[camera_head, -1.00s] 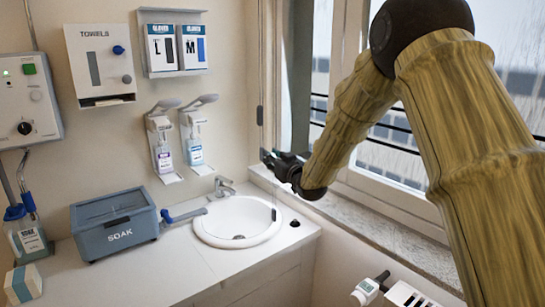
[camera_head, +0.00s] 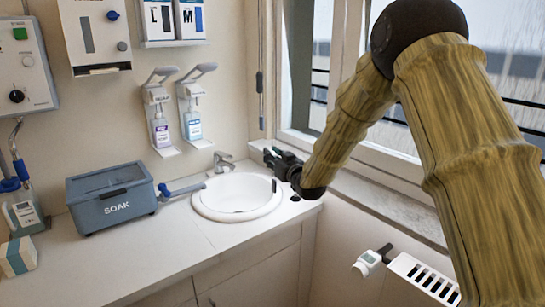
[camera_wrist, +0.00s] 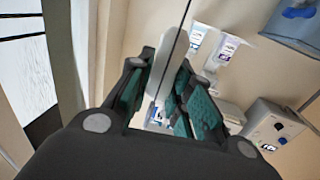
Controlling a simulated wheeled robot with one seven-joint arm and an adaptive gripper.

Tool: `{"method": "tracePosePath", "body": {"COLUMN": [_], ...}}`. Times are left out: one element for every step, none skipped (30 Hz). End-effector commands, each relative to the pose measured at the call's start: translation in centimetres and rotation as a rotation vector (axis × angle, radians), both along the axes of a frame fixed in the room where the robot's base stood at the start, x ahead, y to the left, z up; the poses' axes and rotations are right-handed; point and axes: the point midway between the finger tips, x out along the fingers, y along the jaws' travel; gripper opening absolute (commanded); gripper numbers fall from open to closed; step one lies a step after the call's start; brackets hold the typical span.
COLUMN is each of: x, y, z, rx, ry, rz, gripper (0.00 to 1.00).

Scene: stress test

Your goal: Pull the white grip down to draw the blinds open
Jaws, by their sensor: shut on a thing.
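In the wrist view a pale, elongated white grip (camera_wrist: 163,64) stands between the teal-padded fingers of my gripper (camera_wrist: 165,95). A thin dark cord (camera_wrist: 180,43) runs up past it. In the head view my gripper (camera_head: 272,160) is beside the window corner, just above the right rim of the sink. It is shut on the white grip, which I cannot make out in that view. A dark, narrow piece (camera_head: 260,83) hangs on a cord by the wall above my gripper. The blinds themselves are not clearly seen; the window (camera_head: 405,120) shows bare glass and daylight.
The sink (camera_head: 212,212) and its tap (camera_head: 222,162) lie close below and left of my gripper. Soap dispensers (camera_head: 158,118) hang on the wall to the left. A SOAK box (camera_head: 115,205) stands on the counter. The window sill (camera_head: 385,205) and radiator (camera_head: 425,280) are to the right.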

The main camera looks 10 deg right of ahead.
Motion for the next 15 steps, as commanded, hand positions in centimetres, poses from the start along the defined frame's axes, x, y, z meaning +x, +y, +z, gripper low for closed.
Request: {"method": "tracePosePath", "body": {"x": [0.01, 0.02, 0.02, 0.02, 0.01, 0.02, 0.02, 0.02, 0.02, 0.02, 0.02, 0.02, 0.01, -0.02, -0.12], "y": [-0.05, -0.05, -0.05, -0.05, -0.04, -0.03, -0.03, -0.02, -0.02, -0.02, -0.02, -0.02, -0.02, -0.03, -0.08], "z": [0.06, 0.07, 0.08, 0.09, 0.09, 0.09, 0.10, 0.10, 0.10, 0.10, 0.10, 0.10, 0.10, 0.11, 0.12], "rx": [-0.001, -0.001, -0.001, -0.001, 0.000, 0.000, 0.000, 0.000, 0.000, 0.000, 0.000, 0.000, 0.000, 0.000, 0.000], "ry": [0.000, 0.000, 0.000, -0.001, -0.001, -0.001, -0.001, -0.001, -0.001, -0.001, -0.001, -0.001, -0.001, -0.001, -0.001], "rz": [-0.001, -0.001, -0.001, -0.001, -0.001, 0.000, 0.000, 0.000, 0.000, 0.000, 0.000, 0.000, 0.000, 0.000, 0.000], "gripper": [0.22, 0.28, 0.35, 0.41, 0.43, 0.43, 0.43, 0.43, 0.43, 0.43, 0.43, 0.43, 0.43, 0.43, 0.43]}}
